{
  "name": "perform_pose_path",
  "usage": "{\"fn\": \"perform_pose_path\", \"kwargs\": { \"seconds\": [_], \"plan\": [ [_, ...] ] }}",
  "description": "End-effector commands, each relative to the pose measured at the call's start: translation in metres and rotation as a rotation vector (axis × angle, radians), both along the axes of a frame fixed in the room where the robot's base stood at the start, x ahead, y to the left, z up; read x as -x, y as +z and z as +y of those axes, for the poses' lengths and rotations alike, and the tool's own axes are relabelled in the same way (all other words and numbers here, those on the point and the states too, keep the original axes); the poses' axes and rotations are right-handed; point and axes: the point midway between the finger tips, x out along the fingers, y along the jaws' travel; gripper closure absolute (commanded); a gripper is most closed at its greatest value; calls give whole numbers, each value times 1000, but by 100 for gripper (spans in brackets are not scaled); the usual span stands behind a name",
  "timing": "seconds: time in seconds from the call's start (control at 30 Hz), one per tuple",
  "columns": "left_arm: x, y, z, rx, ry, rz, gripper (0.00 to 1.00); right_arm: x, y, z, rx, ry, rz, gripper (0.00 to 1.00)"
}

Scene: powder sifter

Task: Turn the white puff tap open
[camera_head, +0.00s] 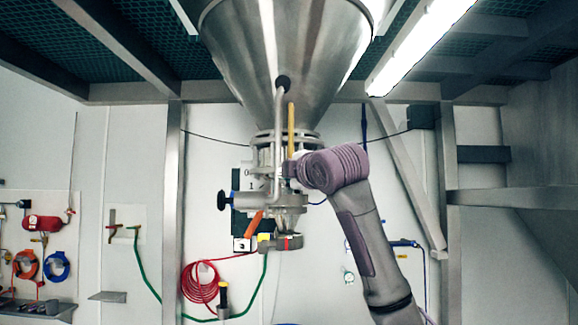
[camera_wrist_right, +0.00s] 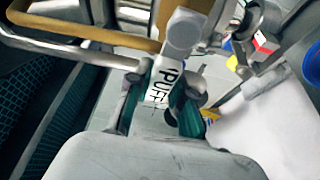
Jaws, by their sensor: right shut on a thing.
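The white puff tap (camera_wrist_right: 160,88), with PUFF lettered on its flat lever, is in the middle of the right wrist view. My right gripper (camera_wrist_right: 166,96) is shut on this lever, one finger on each side. In the head view my right gripper (camera_head: 291,172) is beside the pipework under the steel hopper (camera_head: 285,50), its fingers mostly hidden by my purple-grey wrist. I cannot make out the tap clearly there. My left gripper is in neither view.
A yellow bar (camera_head: 291,130) and a bent pipe (camera_head: 279,120) stand close to my right gripper. An orange handle (camera_head: 254,224) and a black knob (camera_head: 222,200) lie to its left. A red hose coil (camera_head: 199,284) hangs behind. The right side has free room.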

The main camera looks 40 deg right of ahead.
Motion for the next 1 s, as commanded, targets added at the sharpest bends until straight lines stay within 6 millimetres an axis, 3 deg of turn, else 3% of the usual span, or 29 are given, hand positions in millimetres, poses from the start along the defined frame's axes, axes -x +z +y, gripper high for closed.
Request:
{"fn": "perform_pose_path", "kwargs": {
  "seconds": [0.73, 0.77, 0.8, 0.9, 1.0],
  "plan": [
    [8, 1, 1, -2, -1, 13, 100, -1, -7, 1, 66, 0, 63, 100],
    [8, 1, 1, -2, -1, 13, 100, -1, -7, 1, 66, 0, 63, 76],
    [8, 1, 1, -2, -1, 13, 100, -1, -7, 1, 66, 0, 63, 69],
    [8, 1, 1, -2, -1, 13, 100, -1, -7, 1, 65, 0, 62, 52],
    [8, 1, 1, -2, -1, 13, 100, -1, -6, 0, 65, 0, 59, 52]
  ]
}}
